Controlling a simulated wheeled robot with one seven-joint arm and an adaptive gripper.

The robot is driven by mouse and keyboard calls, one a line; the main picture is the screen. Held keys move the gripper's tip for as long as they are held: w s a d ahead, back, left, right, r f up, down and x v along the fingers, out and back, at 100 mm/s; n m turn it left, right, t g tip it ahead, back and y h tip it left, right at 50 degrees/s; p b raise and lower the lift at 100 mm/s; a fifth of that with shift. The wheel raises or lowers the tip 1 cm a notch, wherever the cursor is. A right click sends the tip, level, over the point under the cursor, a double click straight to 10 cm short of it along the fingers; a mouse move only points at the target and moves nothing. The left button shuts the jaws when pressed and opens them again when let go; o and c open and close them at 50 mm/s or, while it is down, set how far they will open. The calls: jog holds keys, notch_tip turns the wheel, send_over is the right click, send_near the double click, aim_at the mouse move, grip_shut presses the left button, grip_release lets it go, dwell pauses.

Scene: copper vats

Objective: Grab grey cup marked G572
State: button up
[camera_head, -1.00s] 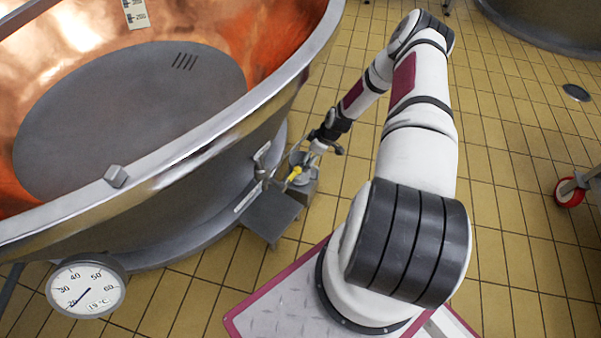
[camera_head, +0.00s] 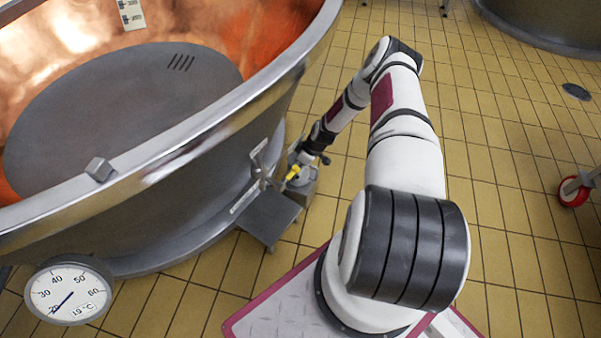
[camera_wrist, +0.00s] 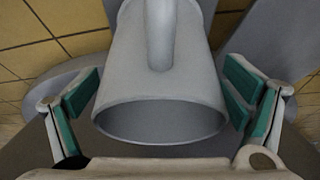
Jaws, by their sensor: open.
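In the wrist view a plain grey cup (camera_wrist: 125,80) fills the middle, its round rim towards the bottom of the picture and its handle (camera_wrist: 160,35) along the near side. My gripper (camera_wrist: 164,88) is open, with one green-padded finger on each side of the cup. A gap shows between the cup and each finger. No marking such as G572 is visible on the cup's shown side. In the head view my gripper (camera_head: 306,160) is low beside the large copper vat, and I cannot make out the cup clearly there.
The large copper vat (camera_head: 200,145) with its steel rim stands close to my gripper's left. A yellow part (camera_head: 292,172) and a grey plate (camera_head: 266,214) are at its side. A dial thermometer (camera_head: 69,293) is at lower left. Tiled floor is free at right, near a red-wheeled trolley (camera_head: 574,192).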

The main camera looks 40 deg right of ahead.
jog(key=c, duration=1.3)
